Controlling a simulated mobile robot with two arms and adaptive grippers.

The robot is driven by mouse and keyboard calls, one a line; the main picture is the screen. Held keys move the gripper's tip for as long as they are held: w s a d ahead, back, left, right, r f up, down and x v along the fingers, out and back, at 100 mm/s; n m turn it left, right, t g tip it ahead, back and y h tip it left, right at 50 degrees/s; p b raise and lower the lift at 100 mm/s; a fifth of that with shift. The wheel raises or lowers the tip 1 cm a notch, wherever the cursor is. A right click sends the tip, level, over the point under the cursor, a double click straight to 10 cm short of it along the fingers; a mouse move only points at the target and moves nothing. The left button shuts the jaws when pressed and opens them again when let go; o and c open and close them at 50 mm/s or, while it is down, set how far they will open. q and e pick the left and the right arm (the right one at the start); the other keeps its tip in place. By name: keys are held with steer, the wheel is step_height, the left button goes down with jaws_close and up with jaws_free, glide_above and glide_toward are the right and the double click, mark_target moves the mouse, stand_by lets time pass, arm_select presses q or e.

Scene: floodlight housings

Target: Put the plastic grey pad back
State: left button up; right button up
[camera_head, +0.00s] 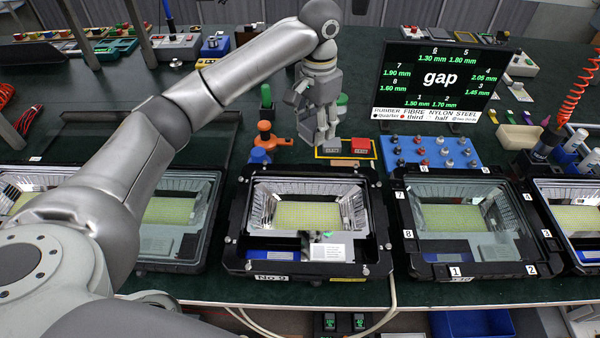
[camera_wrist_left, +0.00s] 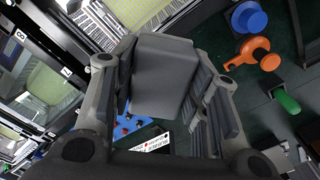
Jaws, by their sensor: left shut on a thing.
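My left gripper (camera_head: 322,140) reaches down from above, behind the middle floodlight housing, at a yellow-edged tray (camera_head: 346,157). A red block (camera_head: 361,146) sits in the tray's right part. In the left wrist view, my left gripper (camera_wrist_left: 168,85) is shut on a grey block, the grey pad (camera_wrist_left: 163,70), with one finger on each side. In the head view, grey shows at the fingertips over the tray's left part. I cannot tell whether the pad touches the tray. My right gripper is not in view.
Floodlight housings (camera_head: 307,270) stand in a row along the front. A blue board with knobs (camera_head: 432,166) is right of the tray, with a gap display (camera_head: 437,80) behind it. An orange holder (camera_head: 265,135) and a green-handled tool (camera_head: 266,96) are left.

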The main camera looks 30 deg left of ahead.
arm_select(q)
steer(key=w+a+f+m+b, duration=0.5)
steer(key=w+a+f+b, duration=0.15)
steer(key=w+f, duration=0.25)
steer(key=f+m, duration=0.1)
steer(key=f, duration=0.2)
steer(key=a+f+m, duration=0.1)
steer(key=f, duration=0.1)
steer(key=a+f+m, duration=0.1)
steer(key=f, duration=0.2)
steer(key=shift+f+b, duration=0.35)
steer(key=shift+b, duration=0.05)
step_height(320, 180, down, 6)
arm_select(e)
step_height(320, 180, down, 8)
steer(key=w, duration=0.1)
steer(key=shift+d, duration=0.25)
arm_select(q)
steer(key=shift+f, duration=0.1)
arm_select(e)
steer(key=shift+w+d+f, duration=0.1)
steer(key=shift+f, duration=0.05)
